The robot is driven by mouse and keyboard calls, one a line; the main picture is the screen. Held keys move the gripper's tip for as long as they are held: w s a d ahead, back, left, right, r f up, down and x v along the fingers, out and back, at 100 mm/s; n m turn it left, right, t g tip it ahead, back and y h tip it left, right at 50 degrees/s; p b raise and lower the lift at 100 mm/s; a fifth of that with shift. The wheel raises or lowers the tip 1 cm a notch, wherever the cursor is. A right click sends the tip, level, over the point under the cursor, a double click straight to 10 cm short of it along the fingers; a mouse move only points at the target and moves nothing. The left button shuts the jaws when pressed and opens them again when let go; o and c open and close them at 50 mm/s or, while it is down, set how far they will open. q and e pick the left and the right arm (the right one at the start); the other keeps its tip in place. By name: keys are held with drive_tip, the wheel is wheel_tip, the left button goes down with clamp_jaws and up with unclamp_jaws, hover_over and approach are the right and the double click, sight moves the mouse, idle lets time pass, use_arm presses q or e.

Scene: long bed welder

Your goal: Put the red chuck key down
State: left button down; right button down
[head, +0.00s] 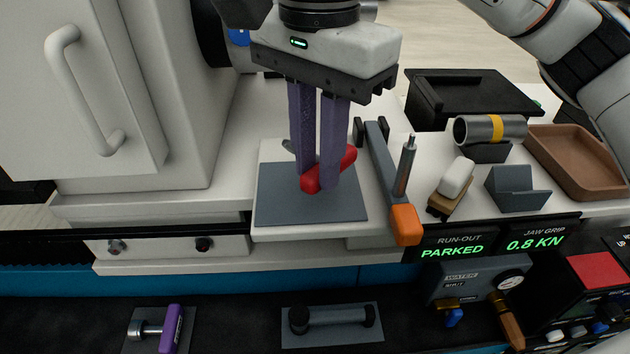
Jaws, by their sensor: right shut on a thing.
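The red chuck key (311,184) is between the purple fingers of my right gripper (318,180), which is shut on it. Its red handle slants across the fingers, and they hide its middle. The key is over the dark grey mat (285,210) on the pale ledge. I cannot tell whether it touches the mat or hangs just above it. A small grey piece shows behind the left finger; I cannot tell whether it belongs to the key. My left gripper is not in view.
Close right of the mat stand an orange-ended grey bar (405,224) and an upright metal rod (404,165). Further right are a brush (452,185), a grey V-block (517,189), a metal cylinder (482,130) and a brown tray (570,180). The mat's front is clear.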

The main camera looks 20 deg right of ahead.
wheel_tip(320, 180, down, 4)
drive_tip(key=shift+r+b, duration=0.1)
drive_tip(key=shift+b, duration=0.2)
drive_tip(key=c, duration=1.6)
unclamp_jaws()
drive_tip(key=shift+f, duration=0.25)
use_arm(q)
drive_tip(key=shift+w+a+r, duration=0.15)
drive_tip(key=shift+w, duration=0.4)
use_arm(e)
drive_tip(key=shift+r, duration=0.1)
